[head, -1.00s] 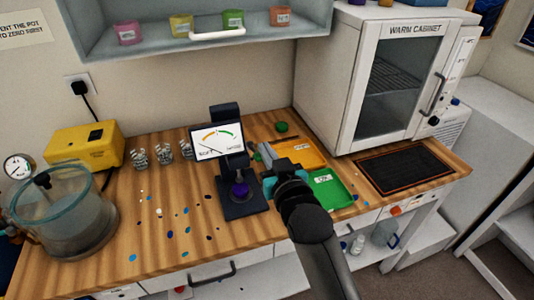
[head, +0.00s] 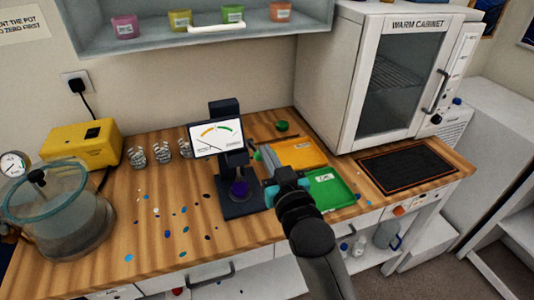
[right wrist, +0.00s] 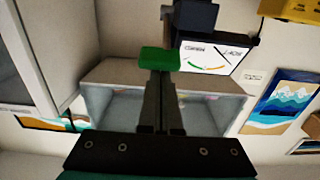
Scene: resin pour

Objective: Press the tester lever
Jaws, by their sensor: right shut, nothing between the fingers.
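The tester (head: 228,148) is a dark stand on the wooden bench with a tilted white dial (head: 216,139). A purple piece (head: 239,188) sits low on its base. A green grip (head: 257,155), which looks like the tester lever's end, shows at its right side. My right gripper (head: 266,156) is shut and empty, beside the tester with its fingertips at the green grip. In the right wrist view the green grip (right wrist: 160,59) lies just beyond the shut fingertips; I cannot tell whether they touch. The dial (right wrist: 207,57) is behind it. My left gripper is not in view.
An orange tray (head: 300,153) and a green tray (head: 328,190) lie right of the tester, close to my right arm. Small cups (head: 162,153) stand to its left. A warm cabinet (head: 400,75) stands at the right, behind a black mat (head: 408,168).

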